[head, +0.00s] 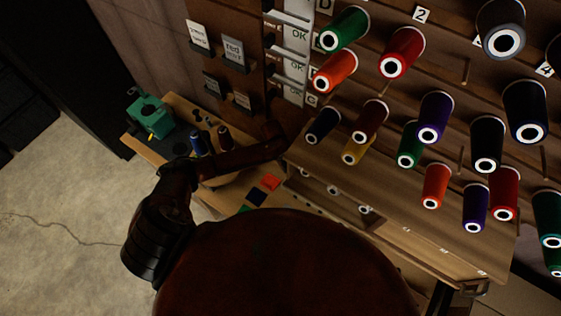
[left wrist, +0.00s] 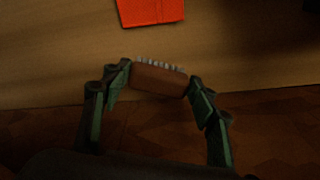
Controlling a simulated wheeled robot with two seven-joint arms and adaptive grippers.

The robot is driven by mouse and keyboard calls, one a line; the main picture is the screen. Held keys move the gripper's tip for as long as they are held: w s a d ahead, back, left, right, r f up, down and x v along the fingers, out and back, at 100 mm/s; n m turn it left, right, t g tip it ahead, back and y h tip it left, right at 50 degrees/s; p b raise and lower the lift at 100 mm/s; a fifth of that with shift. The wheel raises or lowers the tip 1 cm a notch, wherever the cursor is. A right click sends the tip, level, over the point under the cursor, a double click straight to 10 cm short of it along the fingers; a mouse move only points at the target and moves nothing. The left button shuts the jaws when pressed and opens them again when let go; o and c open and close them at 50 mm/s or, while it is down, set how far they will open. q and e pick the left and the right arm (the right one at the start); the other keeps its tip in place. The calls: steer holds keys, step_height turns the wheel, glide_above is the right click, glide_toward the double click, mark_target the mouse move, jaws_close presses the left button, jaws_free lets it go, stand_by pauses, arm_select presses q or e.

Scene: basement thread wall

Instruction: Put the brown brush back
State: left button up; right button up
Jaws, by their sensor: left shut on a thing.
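The brown brush (left wrist: 158,81) is in the left wrist view, with pale bristles along its far side. My left gripper (left wrist: 160,82) has its green fingers shut on the two ends of the brush. Wood lies behind it; I cannot tell whether the brush touches it. In the head view my dark left arm reaches from the lower left toward the bench under the thread wall. The brush and the fingertips cannot be made out there. My right gripper is in neither view.
An orange-red square (left wrist: 150,10) lies ahead of the brush; it also shows on the bench in the head view (head: 270,182), near a dark square (head: 256,197). A green device (head: 149,115) stands at the bench's far left. Thread spools (head: 402,51) stick out from the wall at right.

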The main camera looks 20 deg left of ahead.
arm_select(q)
steer(key=o, duration=1.1)
steer(key=shift+f, duration=0.1)
step_height(320, 180, up, 12)
steer(key=s, duration=0.1)
steer(key=shift+s+a, duration=0.15)
steer(key=shift+a, duration=0.25)
